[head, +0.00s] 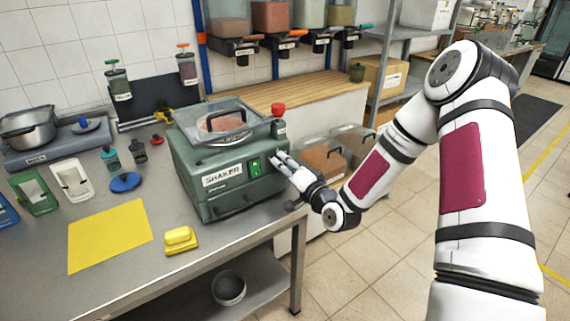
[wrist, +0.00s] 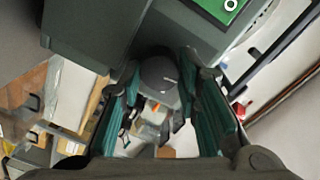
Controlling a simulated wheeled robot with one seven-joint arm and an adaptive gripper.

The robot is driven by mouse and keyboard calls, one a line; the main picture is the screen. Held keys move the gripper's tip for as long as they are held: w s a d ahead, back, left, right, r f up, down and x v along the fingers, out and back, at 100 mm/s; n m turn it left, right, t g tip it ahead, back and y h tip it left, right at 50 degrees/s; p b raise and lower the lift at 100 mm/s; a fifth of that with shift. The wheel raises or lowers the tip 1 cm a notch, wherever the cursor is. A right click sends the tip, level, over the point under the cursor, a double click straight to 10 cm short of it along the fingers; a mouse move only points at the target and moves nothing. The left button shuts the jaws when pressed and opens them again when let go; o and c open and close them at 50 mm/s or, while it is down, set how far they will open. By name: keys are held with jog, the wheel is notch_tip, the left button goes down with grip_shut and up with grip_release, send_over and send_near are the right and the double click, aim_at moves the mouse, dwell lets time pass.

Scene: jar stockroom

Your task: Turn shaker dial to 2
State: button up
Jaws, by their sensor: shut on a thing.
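The green shaker (head: 196,163) stands at the right end of the steel table, with a SHAKER label and a bright green switch panel (head: 256,167) on its front. My gripper (head: 281,164) is at the right part of the shaker's front, beside the switch panel. In the wrist view, a dark round dial (wrist: 158,71) with a small pale mark sits between the teal finger pads of my gripper (wrist: 160,90), which is shut on it. In the head view the dial is hidden behind my gripper. I cannot read any numbers around the dial.
A red knob (head: 278,109) stands on the shaker's right top corner. A yellow mat (head: 110,236) and a yellow block (head: 180,240) lie on the table in front. Clear bins (head: 335,150) stand low at the right, behind my wrist. The floor in front is open.

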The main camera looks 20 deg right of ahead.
jog(key=shift+m, duration=0.8)
jog(key=shift+p, duration=0.3)
jog(key=o, duration=1.1)
jog(key=shift+o, duration=0.2)
